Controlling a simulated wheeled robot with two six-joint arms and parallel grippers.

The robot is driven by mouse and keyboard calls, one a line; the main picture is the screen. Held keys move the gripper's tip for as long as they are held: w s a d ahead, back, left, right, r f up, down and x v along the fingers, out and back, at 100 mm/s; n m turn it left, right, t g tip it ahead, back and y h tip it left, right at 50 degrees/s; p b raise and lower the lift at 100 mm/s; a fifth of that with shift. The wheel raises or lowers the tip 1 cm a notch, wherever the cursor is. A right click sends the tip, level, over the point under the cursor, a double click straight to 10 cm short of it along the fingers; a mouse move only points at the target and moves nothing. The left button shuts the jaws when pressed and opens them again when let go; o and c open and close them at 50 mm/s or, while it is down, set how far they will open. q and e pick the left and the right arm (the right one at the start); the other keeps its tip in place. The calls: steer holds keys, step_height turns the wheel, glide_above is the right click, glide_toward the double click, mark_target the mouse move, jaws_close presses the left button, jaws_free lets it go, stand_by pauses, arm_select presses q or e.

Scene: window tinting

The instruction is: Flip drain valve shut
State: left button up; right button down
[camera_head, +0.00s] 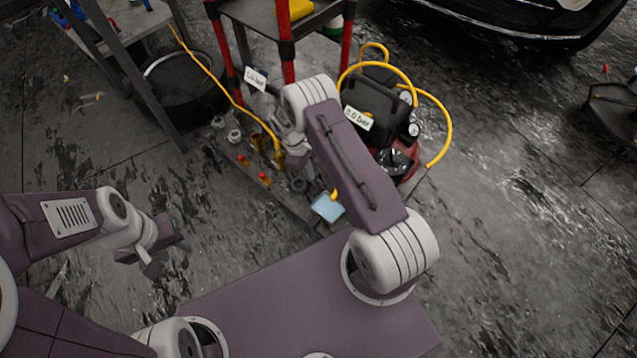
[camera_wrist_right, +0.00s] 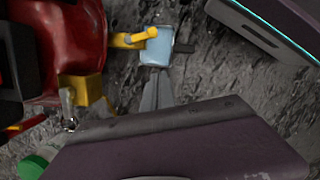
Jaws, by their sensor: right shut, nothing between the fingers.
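The red compressor (camera_head: 408,168) stands right of centre, partly behind my right forearm. A yellow part that looks like the drain valve lever (camera_wrist_right: 134,39) sticks out from its red tank (camera_wrist_right: 68,45) in the right wrist view. In the head view its yellow end (camera_head: 334,194) shows beside my forearm. A light blue piece (camera_wrist_right: 155,48) lies at its end; I cannot tell whether they touch. My right gripper (camera_wrist_right: 158,90) is shut and empty, its grey tips just below the blue piece in that view. My left gripper (camera_head: 152,258) hangs far left, away from the compressor; its jaw gap is unclear.
A yellow hose (camera_head: 447,125) loops around the compressor. A red-legged stand (camera_head: 287,62) and a black bucket (camera_head: 180,90) stand behind. Fittings with red knobs (camera_head: 262,176) lie beside my right arm. A car (camera_head: 500,15) is at the back.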

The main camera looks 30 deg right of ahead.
steer(key=s+d+f+b, duration=0.4)
steer(key=f+b, duration=0.1)
steer(key=f, duration=0.3)
steer(key=shift+s+f, duration=0.25)
steer(key=shift+s, duration=0.1)
